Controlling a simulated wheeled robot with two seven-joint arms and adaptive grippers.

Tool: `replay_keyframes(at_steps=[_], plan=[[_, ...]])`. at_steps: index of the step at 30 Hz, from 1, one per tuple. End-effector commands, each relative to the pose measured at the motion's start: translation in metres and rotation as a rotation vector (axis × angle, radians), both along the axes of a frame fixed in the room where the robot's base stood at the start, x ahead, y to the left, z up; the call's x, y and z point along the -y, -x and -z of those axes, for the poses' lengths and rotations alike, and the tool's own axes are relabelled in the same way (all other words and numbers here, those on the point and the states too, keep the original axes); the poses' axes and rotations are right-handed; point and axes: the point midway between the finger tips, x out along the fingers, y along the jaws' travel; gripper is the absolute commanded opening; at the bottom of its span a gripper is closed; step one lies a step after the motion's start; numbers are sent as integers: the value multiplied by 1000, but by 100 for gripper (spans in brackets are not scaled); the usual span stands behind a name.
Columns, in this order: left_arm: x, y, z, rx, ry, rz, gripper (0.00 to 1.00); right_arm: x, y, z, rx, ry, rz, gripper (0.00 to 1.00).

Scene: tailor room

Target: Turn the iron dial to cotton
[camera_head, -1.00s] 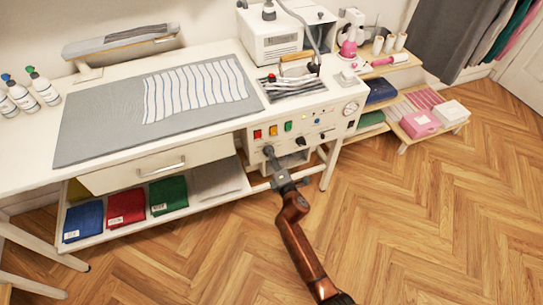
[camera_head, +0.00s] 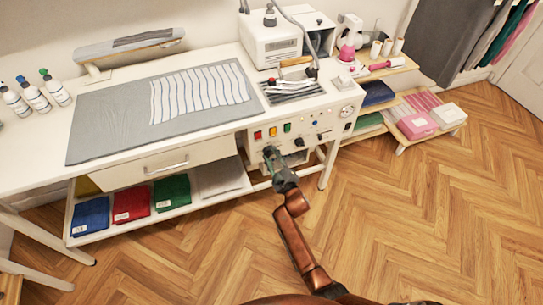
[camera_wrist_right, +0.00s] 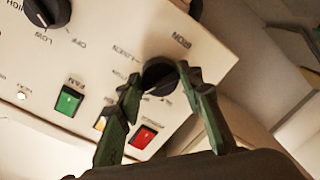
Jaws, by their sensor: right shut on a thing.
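The iron dial (camera_wrist_right: 158,72) is a round black knob on the white control panel (camera_head: 305,127) of the ironing table. In the right wrist view it sits by the printed word IRON, with a LINEN label beside it. My right gripper (camera_wrist_right: 160,82) is shut on the dial, one dark green finger on each side. My left gripper is not in view.
Near the dial are a red switch (camera_wrist_right: 144,136), a yellow switch (camera_wrist_right: 101,123) and a green switch (camera_wrist_right: 68,100). Another black dial (camera_wrist_right: 47,12) is farther along the panel. A drawer (camera_head: 160,163) is left of my gripper. The wooden floor to the right is clear.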

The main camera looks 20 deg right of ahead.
Motion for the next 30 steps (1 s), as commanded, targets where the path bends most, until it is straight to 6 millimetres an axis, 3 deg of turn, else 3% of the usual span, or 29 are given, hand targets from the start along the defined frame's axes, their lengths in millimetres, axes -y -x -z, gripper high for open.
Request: replay_keyframes(at_steps=[13,30], plan=[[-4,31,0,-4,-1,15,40,2,-1,-2,-5,-241,1,10],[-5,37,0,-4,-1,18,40,2,-1,-1,-6,-282,2,10]])
